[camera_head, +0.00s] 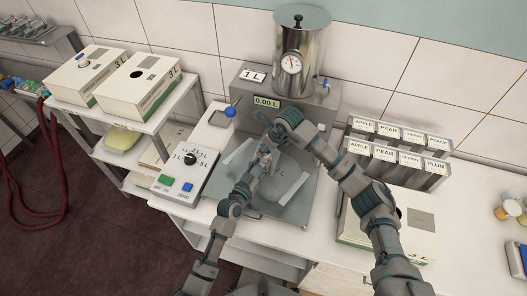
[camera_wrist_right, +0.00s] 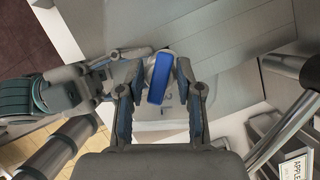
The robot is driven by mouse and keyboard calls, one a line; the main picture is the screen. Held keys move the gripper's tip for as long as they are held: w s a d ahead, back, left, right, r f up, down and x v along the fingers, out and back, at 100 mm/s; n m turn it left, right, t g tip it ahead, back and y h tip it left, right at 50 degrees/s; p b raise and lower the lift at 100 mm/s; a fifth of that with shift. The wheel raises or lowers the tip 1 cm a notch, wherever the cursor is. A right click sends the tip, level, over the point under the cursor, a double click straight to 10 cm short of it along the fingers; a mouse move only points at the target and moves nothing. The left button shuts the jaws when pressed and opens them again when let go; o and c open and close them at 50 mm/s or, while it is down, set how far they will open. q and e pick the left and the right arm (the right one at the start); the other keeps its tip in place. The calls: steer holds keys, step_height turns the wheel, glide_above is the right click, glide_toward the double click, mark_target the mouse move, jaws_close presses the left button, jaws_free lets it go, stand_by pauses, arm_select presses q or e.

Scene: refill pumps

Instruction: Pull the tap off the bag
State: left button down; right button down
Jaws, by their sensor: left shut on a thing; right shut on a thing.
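A clear, flat bag (camera_head: 287,187) lies on the grey metal tray (camera_head: 300,213) under the steel tank. My left gripper (camera_head: 264,158) is shut at the bag's upper end, apparently on its neck; the gripped part is mostly hidden. It enters the right wrist view from the left (camera_wrist_right: 118,60). My right gripper (camera_head: 263,117) is above and beyond the left one. In the right wrist view, the blue tap (camera_wrist_right: 159,77) stands between the right fingers (camera_wrist_right: 155,82), with the pale bag (camera_wrist_right: 163,112) behind it. Whether tap and bag touch is unclear.
The steel tank (camera_head: 301,55) with a gauge stands behind the tray. A control panel (camera_head: 188,165) with a knob is at left. Labelled pouches (camera_head: 395,155) in a rack and a white box (camera_head: 415,225) are at right. Two more boxes (camera_head: 138,82) sit on the left shelf.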

arm_select(q)
steer(key=shift+w+a+r, duration=0.15)
steer(key=shift+w+r, duration=0.1)
